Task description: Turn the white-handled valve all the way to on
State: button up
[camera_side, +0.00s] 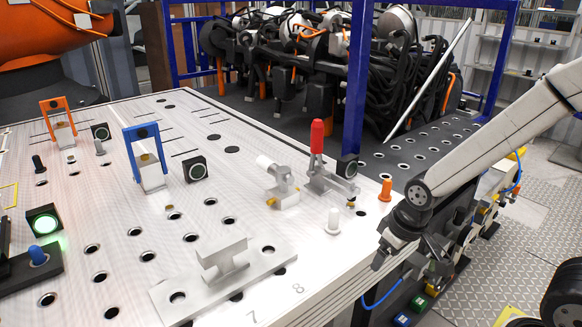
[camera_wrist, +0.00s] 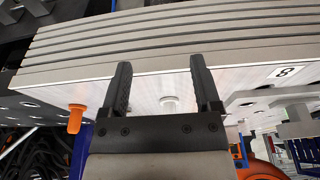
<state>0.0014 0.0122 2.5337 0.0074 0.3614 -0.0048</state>
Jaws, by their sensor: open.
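In the side view, the valve (camera_side: 280,184) stands near the right part of the table. It has a grey body and a white cylindrical handle (camera_side: 266,162) that tilts up to the left. My gripper (camera_side: 383,254) is beyond the table's right edge, low and apart from the valve. In the wrist view, my gripper (camera_wrist: 160,63) is open, with nothing between its two dark fingers. I cannot make out the valve clearly in the wrist view.
A red-handled clamp (camera_side: 317,140) stands just right of the valve. A white peg (camera_side: 333,221) and an orange peg (camera_side: 385,190) are near the table edge; the wrist view also shows the white peg (camera_wrist: 169,104) and orange peg (camera_wrist: 75,119). A grey block (camera_side: 222,262) stands in front.

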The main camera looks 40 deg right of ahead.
aim_at(275, 165)
jog(key=w+r+y, duration=0.1)
jog(key=w+r, duration=0.3)
jog(key=w, duration=0.6)
jog(key=w+r+t+y, duration=0.1)
jog(key=w+r, duration=0.3)
jog(key=w, duration=0.7)
jog(key=w+r+y, duration=0.1)
jog(key=w+r, duration=0.3)
jog(key=w, duration=0.7)
jog(key=shift+w+d+r+t, duration=0.15)
jog(key=shift+r+t, duration=0.15)
jog(key=shift+t, duration=0.1)
jog(key=shift+x, duration=3.9)
grip_shut()
jog(key=shift+d, duration=0.1)
